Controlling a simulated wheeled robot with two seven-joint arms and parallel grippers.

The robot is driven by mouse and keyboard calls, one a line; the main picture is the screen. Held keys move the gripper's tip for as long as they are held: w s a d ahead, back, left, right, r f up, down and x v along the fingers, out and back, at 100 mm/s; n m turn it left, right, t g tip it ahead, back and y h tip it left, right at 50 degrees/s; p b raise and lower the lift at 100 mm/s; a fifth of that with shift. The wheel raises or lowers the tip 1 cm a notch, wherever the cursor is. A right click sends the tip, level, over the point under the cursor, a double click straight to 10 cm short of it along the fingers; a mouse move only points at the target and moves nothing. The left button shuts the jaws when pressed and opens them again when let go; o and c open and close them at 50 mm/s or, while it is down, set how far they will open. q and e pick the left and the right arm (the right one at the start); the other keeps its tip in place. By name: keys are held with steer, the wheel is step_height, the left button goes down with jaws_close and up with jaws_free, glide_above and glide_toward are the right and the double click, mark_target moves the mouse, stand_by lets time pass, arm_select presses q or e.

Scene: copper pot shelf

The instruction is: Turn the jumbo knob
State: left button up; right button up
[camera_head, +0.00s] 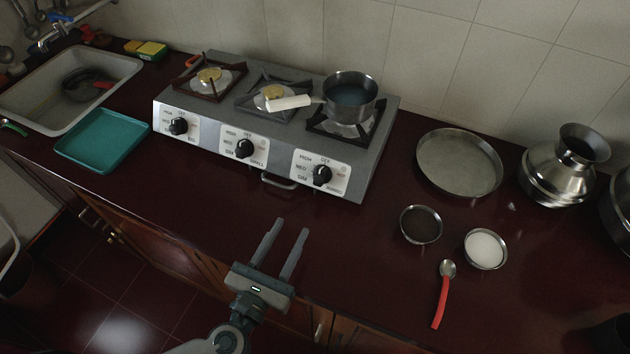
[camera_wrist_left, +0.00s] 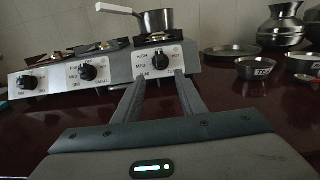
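The jumbo knob (camera_head: 322,175) is a black knob on the white rightmost panel of the grey stove's sloping front (camera_head: 215,139). Its panel reads JUMBO at the lower right. In the left wrist view the jumbo knob (camera_wrist_left: 160,60) shows just beyond my fingertips, between and above them. My left gripper (camera_head: 289,228) is open and empty, with its fingers pointing at the stove. It is in front of the knob and apart from it. The gripper also shows in the left wrist view (camera_wrist_left: 160,78). My right gripper is in neither view.
A pot with a white handle (camera_head: 349,95) stands on the right burner. The small knob (camera_head: 244,148) and big knob (camera_head: 179,126) are to the left. A metal handle (camera_head: 279,181) sticks out below the stove front. Bowls and a red-handled spoon (camera_head: 441,300) lie right.

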mark_target(317, 182)
arm_select(q)
steer(key=p+x, duration=0.4)
steer(key=x, duration=0.9)
steer(key=shift+w+r, duration=0.1)
steer(key=shift+r, duration=0.05)
steer(key=shift+x, duration=0.85)
jaws_close()
